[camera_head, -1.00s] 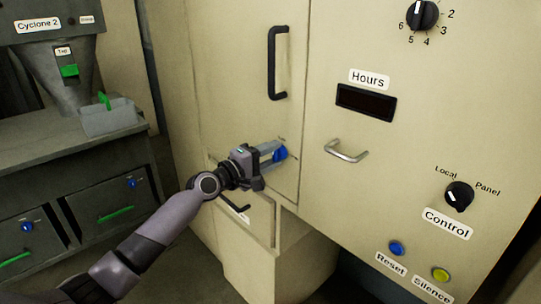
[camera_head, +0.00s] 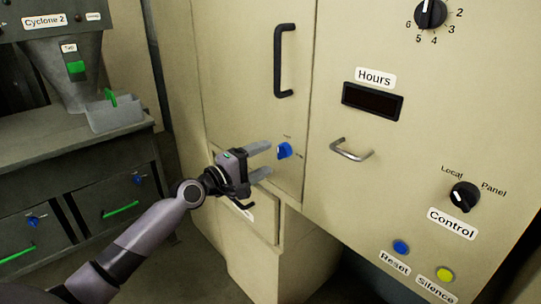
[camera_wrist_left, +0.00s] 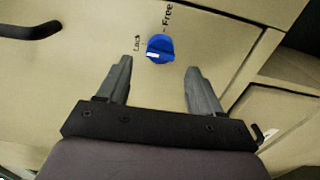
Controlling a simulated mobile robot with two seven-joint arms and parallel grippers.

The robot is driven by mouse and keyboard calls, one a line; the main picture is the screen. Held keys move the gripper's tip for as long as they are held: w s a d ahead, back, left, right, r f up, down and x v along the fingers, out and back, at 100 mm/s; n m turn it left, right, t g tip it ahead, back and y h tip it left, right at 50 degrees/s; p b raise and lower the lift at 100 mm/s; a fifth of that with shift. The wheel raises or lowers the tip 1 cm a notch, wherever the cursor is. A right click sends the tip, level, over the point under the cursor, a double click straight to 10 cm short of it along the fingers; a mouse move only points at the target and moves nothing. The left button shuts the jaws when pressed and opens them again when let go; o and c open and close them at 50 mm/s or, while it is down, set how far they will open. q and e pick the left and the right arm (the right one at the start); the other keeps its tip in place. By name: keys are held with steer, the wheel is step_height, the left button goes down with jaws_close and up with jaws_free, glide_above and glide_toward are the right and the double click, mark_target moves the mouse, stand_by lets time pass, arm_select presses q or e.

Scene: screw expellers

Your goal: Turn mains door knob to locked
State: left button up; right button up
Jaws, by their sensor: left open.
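The blue mains door knob (camera_head: 284,151) is on the cream cabinet door, below the black upright handle. In the left wrist view the knob (camera_wrist_left: 160,49) is between and just beyond the fingertips, near "Lock" and "Free" labels. Its white mark is at its lower left, on the Lock label's side rather than the Free label's. My left gripper (camera_head: 267,159) is open and empty, just left of and slightly below the knob, with its fingers apart and clear of it. My right gripper is not in view.
The black door handle (camera_head: 284,61) is above the knob. A metal handle (camera_head: 351,151) sticks out to the right, above the Control switch (camera_head: 464,196). A dark handle (camera_head: 243,205) is on the lower drawer, beneath my left gripper. Cyclone 2 equipment (camera_head: 66,70) stands at left.

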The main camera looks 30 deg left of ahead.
arm_select(q)
steer(key=shift+v, duration=1.15)
steer(key=s+d+f+m+g+y, duration=0.1)
steer(key=s+d+f+m, duration=0.3)
steer(key=s+f, duration=0.5)
steer(key=s+d+f+m+g+y+p, duration=0.1)
steer(key=s+d+f+m+g, duration=0.2)
steer(key=s+f+m, duration=0.4)
steer(key=s+d+f+m+g+y+p, duration=0.1)
steer(key=s+d+f+m, duration=0.4)
steer(key=s+f, duration=0.5)
steer(key=shift+s+d+f+m+g+y, duration=0.35)
steer(key=shift+s+d+m+g, duration=0.15)
steer(key=shift+g, duration=0.3)
steer(key=shift+o, duration=0.3)
steer(key=shift+a, duration=0.1)
